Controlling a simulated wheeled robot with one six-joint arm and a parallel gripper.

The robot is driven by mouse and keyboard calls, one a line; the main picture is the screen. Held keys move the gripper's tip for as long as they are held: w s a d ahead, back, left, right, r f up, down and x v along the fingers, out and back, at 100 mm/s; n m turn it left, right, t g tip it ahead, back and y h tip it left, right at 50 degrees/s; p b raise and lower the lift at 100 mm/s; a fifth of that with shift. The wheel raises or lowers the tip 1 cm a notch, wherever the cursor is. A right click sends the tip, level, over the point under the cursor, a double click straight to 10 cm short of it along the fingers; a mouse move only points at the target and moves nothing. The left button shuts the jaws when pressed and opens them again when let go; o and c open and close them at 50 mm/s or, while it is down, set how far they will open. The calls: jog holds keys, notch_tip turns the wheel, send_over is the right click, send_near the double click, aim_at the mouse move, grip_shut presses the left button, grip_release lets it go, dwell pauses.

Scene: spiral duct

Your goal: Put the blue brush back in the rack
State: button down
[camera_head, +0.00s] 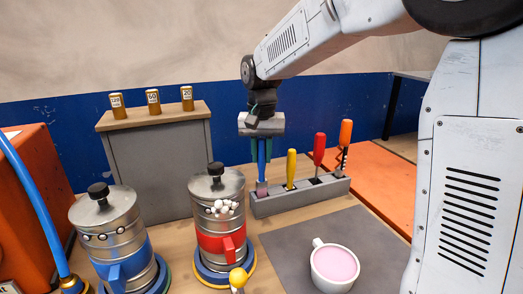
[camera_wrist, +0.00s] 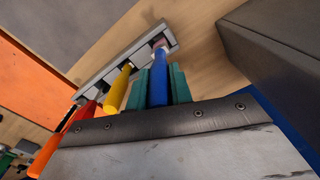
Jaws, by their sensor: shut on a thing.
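My gripper (camera_head: 261,151) points down over the left end of the grey rack (camera_head: 268,208). It is shut on the blue brush (camera_head: 262,168), which stands about upright with its pinkish tip low at the rack's left end. In the wrist view the blue brush (camera_wrist: 159,80) lies between the green fingers (camera_wrist: 166,86), and its tip meets the end of the rack (camera_wrist: 108,56). I cannot tell how deep the tip sits in its slot. A yellow-handled tool (camera_head: 291,168), a red one (camera_head: 319,148) and an orange one (camera_head: 345,135) stand in the rack to its right.
A canister with a red band (camera_head: 222,238) stands close left of the rack, and one with a blue band (camera_head: 124,250) further left. A pink-filled cup (camera_head: 334,265) stands on a grey mat (camera_head: 300,244) in front. A grey cabinet (camera_head: 160,165) bearing small bottles stands behind.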

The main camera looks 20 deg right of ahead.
aim_at(261, 139)
jog(key=shift+f, duration=2.3)
jog(key=c, duration=1.2)
grip_release()
jog(key=shift+o, duration=0.2)
notch_tip(261, 139, up, 8)
jog(key=shift+f, duration=0.1)
